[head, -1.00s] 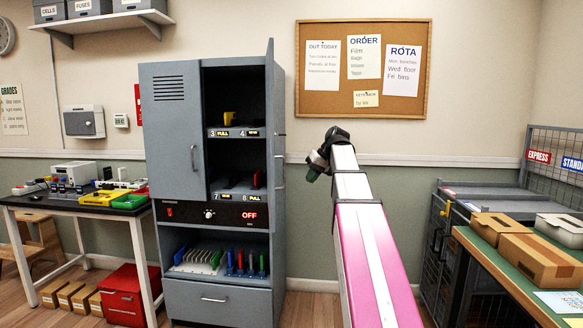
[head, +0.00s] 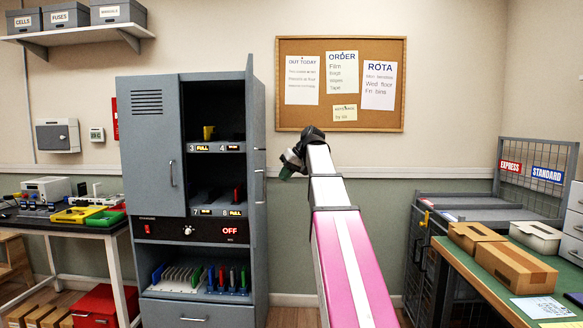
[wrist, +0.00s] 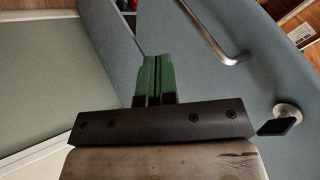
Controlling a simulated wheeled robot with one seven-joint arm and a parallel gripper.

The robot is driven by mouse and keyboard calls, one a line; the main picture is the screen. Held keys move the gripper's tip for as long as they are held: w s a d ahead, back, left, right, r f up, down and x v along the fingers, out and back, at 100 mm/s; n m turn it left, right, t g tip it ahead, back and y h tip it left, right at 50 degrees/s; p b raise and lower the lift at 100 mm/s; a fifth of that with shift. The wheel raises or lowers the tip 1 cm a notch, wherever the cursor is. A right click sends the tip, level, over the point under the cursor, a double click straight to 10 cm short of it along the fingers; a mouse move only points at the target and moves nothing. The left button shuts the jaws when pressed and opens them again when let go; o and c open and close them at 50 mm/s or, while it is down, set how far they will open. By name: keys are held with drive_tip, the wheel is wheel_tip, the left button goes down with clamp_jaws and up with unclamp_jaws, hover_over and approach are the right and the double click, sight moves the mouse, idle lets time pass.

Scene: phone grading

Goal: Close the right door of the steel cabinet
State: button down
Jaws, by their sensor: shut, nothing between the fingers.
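The steel cabinet (head: 152,160) is grey, with its left door shut. Its right door (head: 256,150) stands wide open, swung out and seen nearly edge-on, leaving the right-hand shelves exposed. A bar handle (head: 259,178) is on the door's outer face. My gripper (head: 287,171) is just right of the open door in the head view. In the wrist view, its green fingers (wrist: 158,78) are together and empty in front of the blue-grey door panel (wrist: 258,75), with the metal handle (wrist: 212,32) up and to the right. Whether the fingers touch the panel cannot be told.
A table (head: 60,222) with trays stands left of the cabinet, with a red box (head: 104,306) below. A corkboard (head: 340,120) hangs behind my arm. At the right are a green-topped bench (head: 488,262) with boxes and a wire rack (head: 538,170).

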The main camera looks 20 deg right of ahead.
drive_tip(key=shift+a+f, duration=0.3)
drive_tip(key=shift+a, duration=0.55)
drive_tip(key=shift+a+f, duration=0.3)
drive_tip(key=shift+a, duration=0.55)
drive_tip(key=shift+a+f, duration=0.3)
drive_tip(key=shift+a, duration=0.55)
drive_tip(key=w+a+m+t+h, duration=0.1)
drive_tip(key=w+a+m+h, duration=0.2)
drive_tip(key=a, duration=0.6)
drive_tip(key=w+a+m+t+h, duration=0.15)
drive_tip(key=a+m, duration=0.25)
drive_tip(key=a, duration=0.4)
drive_tip(key=w+a+m+t+h, duration=0.1)
drive_tip(key=w+a+m, duration=0.3)
drive_tip(key=a, duration=0.5)
drive_tip(key=w+a+m+h, duration=0.2)
drive_tip(key=w+a+m, duration=0.2)
drive_tip(key=w, duration=0.7)
drive_tip(key=w+a+m+g+h, duration=0.1)
drive_tip(key=w+a+m+h, duration=0.2)
drive_tip(key=w, duration=0.8)
drive_tip(key=shift+w+a+m, duration=0.4)
drive_tip(key=shift+a+m, duration=0.3)
drive_tip(key=shift+m, duration=0.2)
